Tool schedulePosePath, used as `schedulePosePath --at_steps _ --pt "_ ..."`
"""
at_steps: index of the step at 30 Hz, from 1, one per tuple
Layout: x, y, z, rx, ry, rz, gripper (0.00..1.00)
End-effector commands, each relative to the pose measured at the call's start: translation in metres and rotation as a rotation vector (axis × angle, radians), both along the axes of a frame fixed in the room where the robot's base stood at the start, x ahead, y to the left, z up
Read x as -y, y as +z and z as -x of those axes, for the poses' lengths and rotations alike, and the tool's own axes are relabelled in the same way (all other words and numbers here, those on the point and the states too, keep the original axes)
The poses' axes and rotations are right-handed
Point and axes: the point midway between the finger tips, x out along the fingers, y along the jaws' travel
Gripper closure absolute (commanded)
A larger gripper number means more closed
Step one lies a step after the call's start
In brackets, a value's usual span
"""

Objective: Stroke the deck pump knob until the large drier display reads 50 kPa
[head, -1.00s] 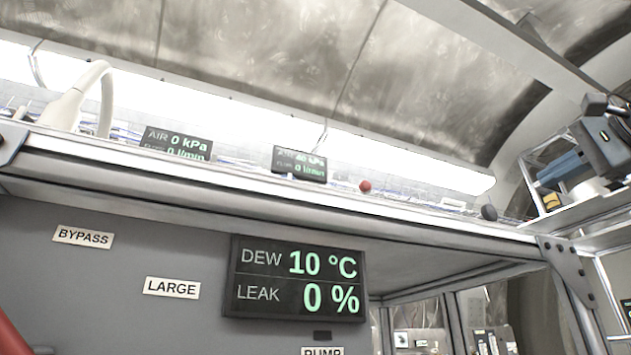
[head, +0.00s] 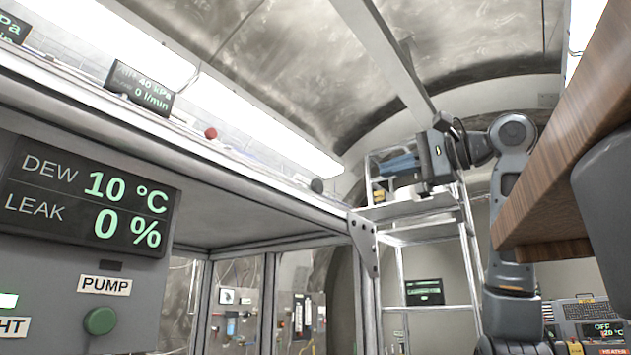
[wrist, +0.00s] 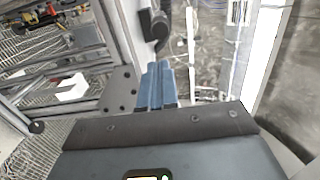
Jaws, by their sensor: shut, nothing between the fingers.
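A small display (head: 140,88) on the deck reads 40 kPa and 0 l/min in the head view; its label is too small to read surely. A red knob (head: 211,133) and a black knob (head: 317,186) stand along the deck edge; no label shows which belongs to the deck pump. My gripper (head: 378,168), with blue fingers, is to the right of the black knob and apart from it. In the wrist view its fingers (wrist: 157,68) are shut and empty.
A panel below the deck carries a DEW 10 °C, LEAK 0 % display (head: 85,195) and a green button (head: 100,321) under a PUMP label. A metal rack (head: 425,225) stands behind my gripper. A wooden edge (head: 575,150) fills the upper right.

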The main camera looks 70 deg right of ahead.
Motion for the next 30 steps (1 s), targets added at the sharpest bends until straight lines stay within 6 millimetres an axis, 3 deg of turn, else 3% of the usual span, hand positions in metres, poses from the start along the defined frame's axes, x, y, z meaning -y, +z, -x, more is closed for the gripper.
schedulePosePath --at_steps 8,24,30 --pt "0.003 0.002 -0.013 0.000 0.001 -0.001 1.00" --pt "0.022 0.004 -0.110 -0.002 -0.001 -0.002 1.00" --pt "0.026 0.003 -0.131 0.000 -0.001 0.000 1.00"
